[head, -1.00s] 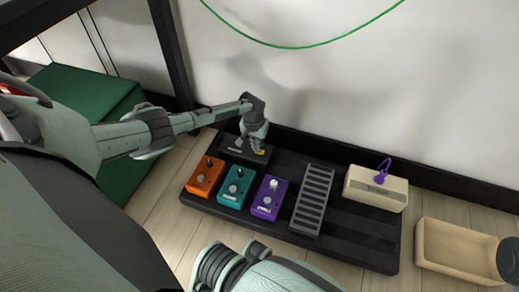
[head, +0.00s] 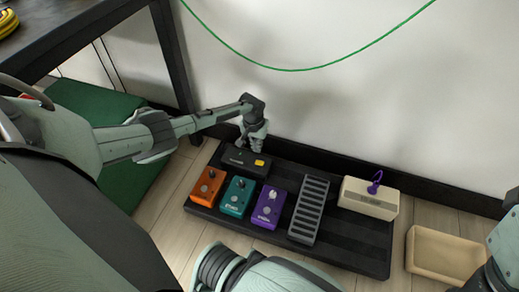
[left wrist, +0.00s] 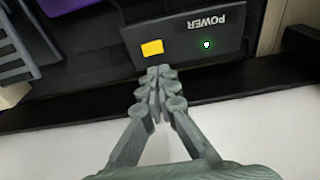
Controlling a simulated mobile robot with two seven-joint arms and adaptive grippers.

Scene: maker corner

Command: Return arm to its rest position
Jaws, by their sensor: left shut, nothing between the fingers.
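My left gripper (head: 254,145) is shut and empty. It hangs at the wall side of a black power box (head: 240,160) at the back left of the pedalboard (head: 345,246). In the left wrist view the shut fingertips (left wrist: 160,76) are close to the box's edge, by its yellow switch (left wrist: 152,48). I cannot tell whether they touch the box. A small green light (left wrist: 207,44) is lit beside the word POWER. My right gripper is not in view; parts of my right arm show at the right edge.
Orange (head: 207,187), teal (head: 237,196) and purple (head: 268,208) pedals and a ribbed grey pedal (head: 309,210) stand on the board. A cream box (head: 369,198) with a purple cable is at its right. A beige tray (head: 443,254) lies on the floor. A green cable (head: 300,69) hangs on the wall.

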